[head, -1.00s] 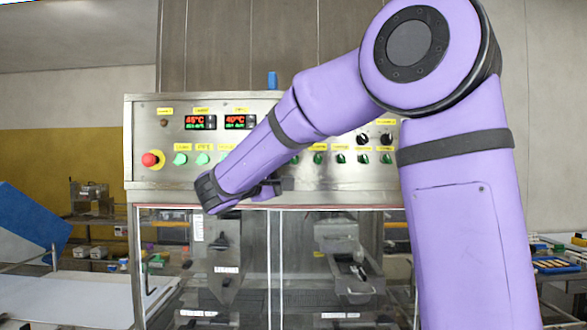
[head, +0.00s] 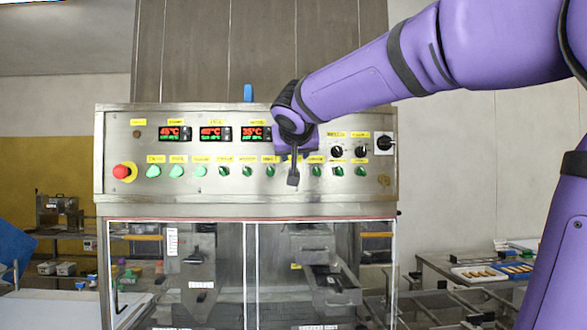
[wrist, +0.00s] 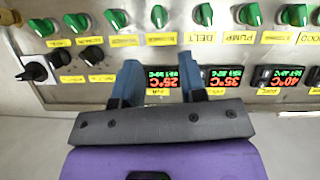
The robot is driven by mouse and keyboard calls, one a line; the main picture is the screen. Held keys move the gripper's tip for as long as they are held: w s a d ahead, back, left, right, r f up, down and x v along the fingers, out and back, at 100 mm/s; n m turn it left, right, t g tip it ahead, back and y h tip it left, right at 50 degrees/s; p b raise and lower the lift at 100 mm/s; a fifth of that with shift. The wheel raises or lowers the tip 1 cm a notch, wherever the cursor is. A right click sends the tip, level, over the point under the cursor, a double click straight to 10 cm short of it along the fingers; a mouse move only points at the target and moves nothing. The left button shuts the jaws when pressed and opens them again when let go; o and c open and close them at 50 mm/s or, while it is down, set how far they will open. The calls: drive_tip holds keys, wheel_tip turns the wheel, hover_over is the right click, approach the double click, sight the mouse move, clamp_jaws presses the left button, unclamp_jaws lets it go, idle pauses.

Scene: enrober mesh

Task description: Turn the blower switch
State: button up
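The control panel (head: 230,185) carries a row of green switches, each with a yellow label. In the wrist view, which sees the panel upside down, the labels belt (wrist: 204,38) and pump (wrist: 240,37) can be read. Beside belt are more green switches (wrist: 158,17) with labels too blurred to read, so I cannot tell which is the blower switch. My gripper (head: 293,178) is in front of the panel's middle, covering part of the switch row. In the wrist view its two blue fingers (wrist: 159,68) are apart with nothing between them, pointing toward the panel.
A red emergency button (head: 123,171) is at the panel's left end. Red digital displays (head: 174,133) sit above the switches, and black knobs (head: 361,151) and a black rotary switch (head: 384,143) are at the right. Glass doors (head: 190,270) are below. Tables stand on both sides.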

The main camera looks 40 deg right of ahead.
drive_tip(key=x, duration=0.9)
drive_tip(key=shift+w, duration=0.2)
drive_tip(key=shift+d+f, duration=0.1)
drive_tip(key=shift+f, duration=0.05)
